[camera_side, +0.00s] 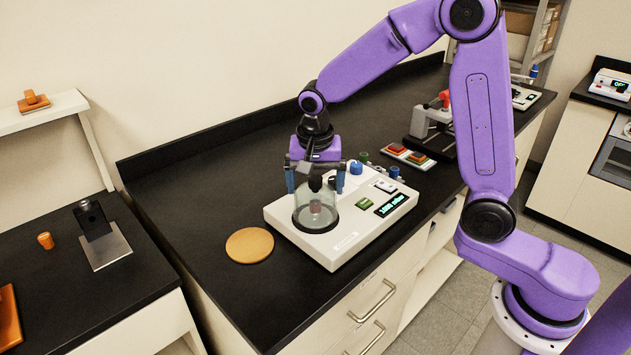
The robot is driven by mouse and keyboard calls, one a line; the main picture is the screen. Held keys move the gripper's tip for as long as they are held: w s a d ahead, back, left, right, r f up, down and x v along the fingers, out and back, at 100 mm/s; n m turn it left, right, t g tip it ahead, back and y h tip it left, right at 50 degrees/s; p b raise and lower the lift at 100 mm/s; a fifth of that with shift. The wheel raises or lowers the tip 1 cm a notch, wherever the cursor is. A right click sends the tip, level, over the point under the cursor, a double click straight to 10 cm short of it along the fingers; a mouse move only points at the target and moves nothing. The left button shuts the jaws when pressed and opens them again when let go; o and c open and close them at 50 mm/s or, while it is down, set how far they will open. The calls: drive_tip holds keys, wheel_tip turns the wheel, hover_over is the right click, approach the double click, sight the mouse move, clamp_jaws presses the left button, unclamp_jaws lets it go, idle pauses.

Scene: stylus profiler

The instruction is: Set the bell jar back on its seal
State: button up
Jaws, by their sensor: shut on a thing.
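The bell jar (316,205) is a clear, slightly greenish dome with a dark knob on top. It stands upright at the left end of the white instrument (345,243), over a dark ring, the seal (316,226). A small reddish-grey piece shows through the glass. My gripper (315,183) is directly above the jar, pointing down, shut on its dark knob. I cannot tell whether the jar's rim touches the seal or hangs just above it.
A round orange-tan disc (250,245) lies on the black bench left of the instrument. A lit display (391,204), a green button (364,203) and blue knobs sit on the instrument's right part. A tray with coloured pieces (408,156) and a grey-red device (432,125) stand behind.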

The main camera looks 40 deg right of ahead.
drive_tip(key=shift+f, duration=0.7)
idle(0.6)
drive_tip(key=o, duration=1.1)
drive_tip(key=shift+r, duration=0.1)
drive_tip(key=shift+s+a+r, duration=0.1)
drive_tip(key=shift+s+r, duration=0.05)
drive_tip(key=shift+r, duration=0.95)
drive_tip(key=shift+s+a+r, duration=0.1)
drive_tip(key=shift+a+r, duration=0.05)
drive_tip(key=shift+r, duration=1)
drive_tip(key=shift+s+a+r, duration=0.1)
drive_tip(key=shift+s+r, duration=0.05)
drive_tip(key=shift+r, duration=0.95)
drive_tip(key=shift+r, duration=0.1)
wheel_tip(320, 180, up, 17)
drive_tip(key=s+a, duration=0.1)
drive_tip(key=a, duration=0.1)
drive_tip(key=shift+s, duration=0.4)
